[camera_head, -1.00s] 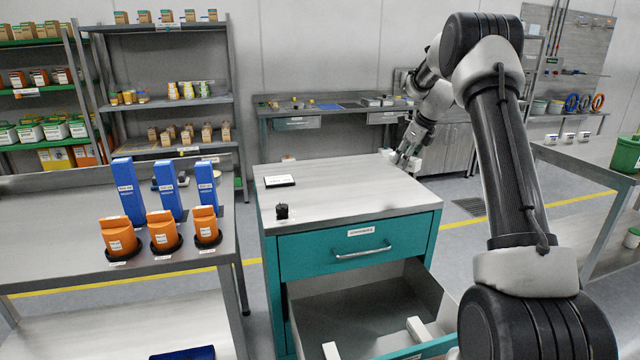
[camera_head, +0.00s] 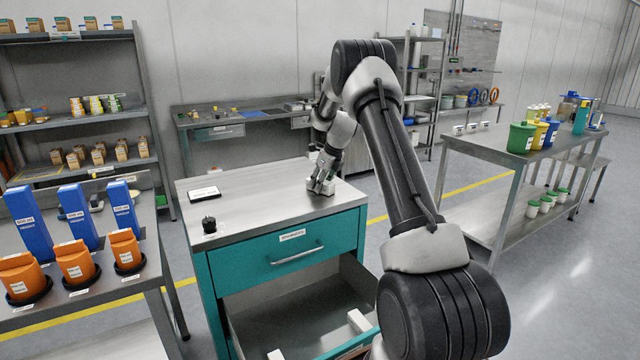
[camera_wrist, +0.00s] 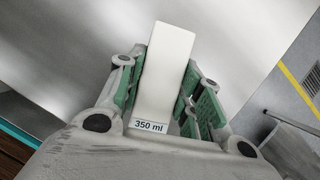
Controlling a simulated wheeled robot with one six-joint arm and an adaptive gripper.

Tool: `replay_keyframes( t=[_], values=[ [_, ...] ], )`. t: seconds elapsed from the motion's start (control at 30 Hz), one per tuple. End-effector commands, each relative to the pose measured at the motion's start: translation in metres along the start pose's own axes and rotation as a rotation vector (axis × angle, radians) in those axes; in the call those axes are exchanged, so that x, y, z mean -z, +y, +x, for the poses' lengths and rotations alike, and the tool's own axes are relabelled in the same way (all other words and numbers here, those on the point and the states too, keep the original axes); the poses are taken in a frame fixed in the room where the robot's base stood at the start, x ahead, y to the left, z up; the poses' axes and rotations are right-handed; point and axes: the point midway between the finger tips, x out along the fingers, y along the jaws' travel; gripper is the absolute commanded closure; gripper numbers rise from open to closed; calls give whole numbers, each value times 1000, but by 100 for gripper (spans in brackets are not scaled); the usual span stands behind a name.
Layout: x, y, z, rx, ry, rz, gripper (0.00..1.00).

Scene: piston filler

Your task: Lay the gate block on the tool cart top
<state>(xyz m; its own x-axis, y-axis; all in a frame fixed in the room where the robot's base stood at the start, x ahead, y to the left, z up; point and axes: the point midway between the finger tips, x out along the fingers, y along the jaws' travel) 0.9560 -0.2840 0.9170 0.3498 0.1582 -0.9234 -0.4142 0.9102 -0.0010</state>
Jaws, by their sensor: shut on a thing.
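The gate block is a white oblong block (camera_wrist: 165,72) with a "350 ml" label, seen in the wrist view. My gripper (camera_wrist: 160,90) is shut on it, green pads on both sides. In the head view my gripper (camera_head: 320,187) points down at the right side of the tool cart top (camera_head: 258,205), a bare grey metal surface. Only a bit of the white block (camera_head: 311,183) shows there, low at the cart top. I cannot tell whether it touches the surface.
A black knob-like part (camera_head: 209,225) and a dark-framed white card (camera_head: 204,193) are on the cart top's left. The teal cart's lower drawer (camera_head: 290,310) is open with white blocks (camera_head: 359,320) inside. The middle of the top is clear.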

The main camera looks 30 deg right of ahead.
Motion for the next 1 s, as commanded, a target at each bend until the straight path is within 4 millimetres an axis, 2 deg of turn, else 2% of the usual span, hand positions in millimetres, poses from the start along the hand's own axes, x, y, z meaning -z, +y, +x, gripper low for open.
replay_keyframes(
  t=[0.17,0.2,0.3,0.67,0.77,1.0],
  values=[
    [1,0,2,-1,0,0,91],
    [1,0,2,-1,0,0,57],
    [1,0,2,-1,0,0,43],
    [-1,0,-2,0,-1,0,43],
    [-1,-1,-16,2,-2,0,43],
    [-1,0,-69,2,-3,1,43]
  ],
)
